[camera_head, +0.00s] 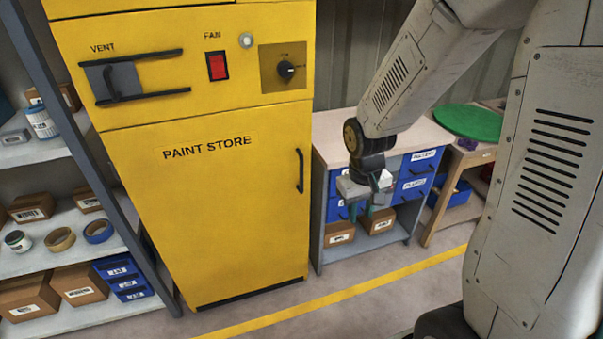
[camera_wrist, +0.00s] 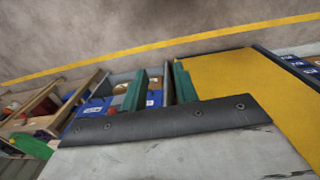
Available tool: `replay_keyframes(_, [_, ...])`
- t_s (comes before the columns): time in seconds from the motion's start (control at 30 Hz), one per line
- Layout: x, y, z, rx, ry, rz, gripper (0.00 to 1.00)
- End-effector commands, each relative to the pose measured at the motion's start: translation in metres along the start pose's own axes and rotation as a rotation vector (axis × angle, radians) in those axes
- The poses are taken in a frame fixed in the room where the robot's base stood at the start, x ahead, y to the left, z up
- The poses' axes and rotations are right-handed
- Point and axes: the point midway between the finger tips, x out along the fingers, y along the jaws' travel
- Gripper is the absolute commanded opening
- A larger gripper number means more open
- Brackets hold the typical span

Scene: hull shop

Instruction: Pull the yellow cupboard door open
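The yellow cupboard door (camera_head: 215,220), marked PAINT STORE, looks shut in the head view. Its dark upright handle (camera_head: 299,171) is at the door's right edge. My gripper (camera_head: 364,212) hangs to the right of the handle, apart from it, in front of the blue-drawer bench. In the wrist view, the two green fingers of my gripper (camera_wrist: 160,78) stand apart with nothing held between them. The yellow cupboard (camera_wrist: 245,85) fills the right side of that view. I cannot make out the handle there.
The upper cupboard has a vent slide (camera_head: 125,80), a red fan switch (camera_head: 217,67) and a knob (camera_head: 286,70). A grey shelf rack (camera_head: 60,150) stands left. The bench (camera_head: 335,125) stands right, with a green disc (camera_head: 468,122) beyond. Floor with a yellow line (camera_head: 345,295) lies in front.

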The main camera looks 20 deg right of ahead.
Motion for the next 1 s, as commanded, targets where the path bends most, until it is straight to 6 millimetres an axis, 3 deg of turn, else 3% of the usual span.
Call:
replay_keyframes(0.1, [0.050,0.004,-0.035,-0.019,0.079,0.000,0.29])
replay_keyframes(0.4, [0.162,0.000,-0.121,-0.076,0.424,-0.035,0.29])
replay_keyframes(0.5, [0.191,-0.007,-0.148,-0.093,0.585,-0.063,0.29])
replay_keyframes(0.6, [0.205,-0.014,-0.171,-0.104,0.764,-0.094,0.29])
replay_keyframes(0.67, [0.207,-0.019,-0.183,-0.109,0.879,-0.115,0.29])
replay_keyframes(0.77, [0.193,-0.026,-0.203,-0.114,1.083,-0.148,0.29])
replay_keyframes(0.9, [0.144,-0.030,-0.227,-0.118,1.361,-0.180,0.29])
replay_keyframes(1.0, [0.117,-0.031,-0.232,-0.117,1.493,-0.195,0.29])
